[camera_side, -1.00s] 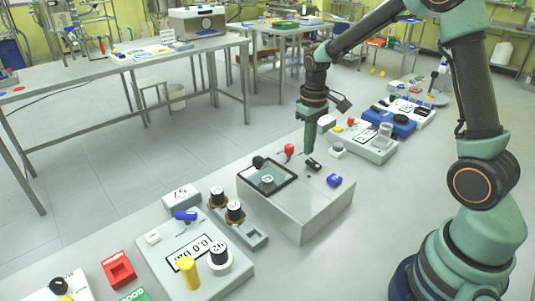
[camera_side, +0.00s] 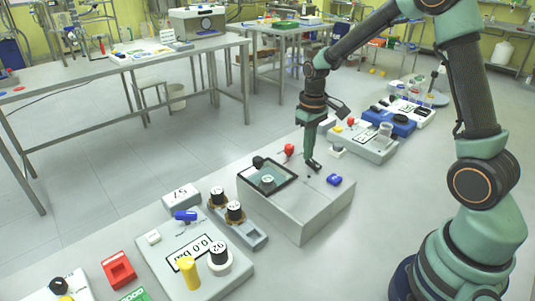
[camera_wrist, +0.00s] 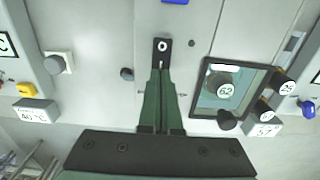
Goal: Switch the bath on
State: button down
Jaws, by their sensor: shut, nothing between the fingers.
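The bath is a grey box (camera_side: 316,215) with a dark-framed window (camera_side: 255,183) on top, where a dial marked 62 shows (camera_wrist: 225,90). A small black rocker switch (camera_side: 315,166) sits on the box's top. In the wrist view, the switch (camera_wrist: 162,46) shows a white ring mark at its far end; its near part is hidden by my fingers. My gripper (camera_side: 308,155) is shut and empty, pointing down at the switch. In the wrist view, its fingertips (camera_wrist: 161,72) overlap the switch's near end. I cannot tell whether they touch it.
A blue knob (camera_side: 334,180), a red knob (camera_side: 289,150) and a black knob (camera_side: 258,162) are near the switch. A panel reading 0.0 bar (camera_side: 195,252) stands at front left. Other devices (camera_side: 375,140) stand behind on the right.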

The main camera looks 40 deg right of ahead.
jog(key=shift+f, duration=0.25)
jog(key=shift+r, duration=3.5)
jog(key=s+a+r+t, duration=0.5)
jog(key=s+a+r, duration=0.3)
jog(key=s, duration=0.4)
jog(key=shift+s+a+r+t, duration=0.25)
jog(key=shift+a+r+t, duration=0.05)
jog(key=shift+r, duration=0.25)
